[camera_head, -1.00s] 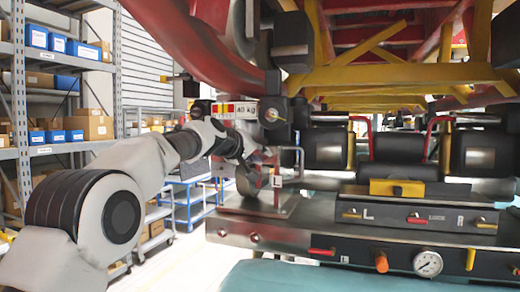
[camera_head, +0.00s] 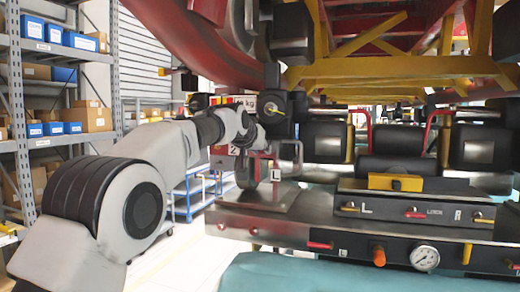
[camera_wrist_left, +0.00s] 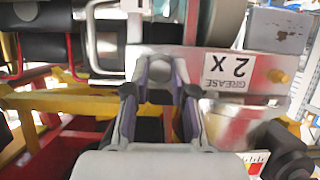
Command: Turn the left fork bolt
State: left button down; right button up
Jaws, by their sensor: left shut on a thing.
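The fork bolt (camera_wrist_left: 159,72) shows in the left wrist view as a grey head on a bare metal plate (camera_wrist_left: 215,62). The plate carries a white label (camera_wrist_left: 230,72) reading GREASE 2 X, upside down. My left gripper (camera_wrist_left: 160,90) has a finger on each side of the bolt head and is shut on it. In the head view my left arm reaches in from the left to the labelled plate (camera_head: 222,161) below the red train, and my arm hides the bolt there. My right gripper is not in view.
A black block (camera_head: 273,117) with a brass centre is close to my left wrist. The steel bench (camera_head: 235,221) holds a panel with levers and a gauge (camera_head: 424,258). Yellow framing (camera_head: 400,73) crosses overhead. Shelves (camera_head: 20,110) and a blue cart (camera_head: 183,200) stand at left.

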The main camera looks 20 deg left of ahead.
pick_arm(q)
jog(key=shift+r, duration=0.3)
jog(key=c, duration=1.2)
grip_release()
jog(key=shift+c, duration=0.2)
jog(key=shift+o, duration=1.4)
jog(key=shift+f, duration=0.2)
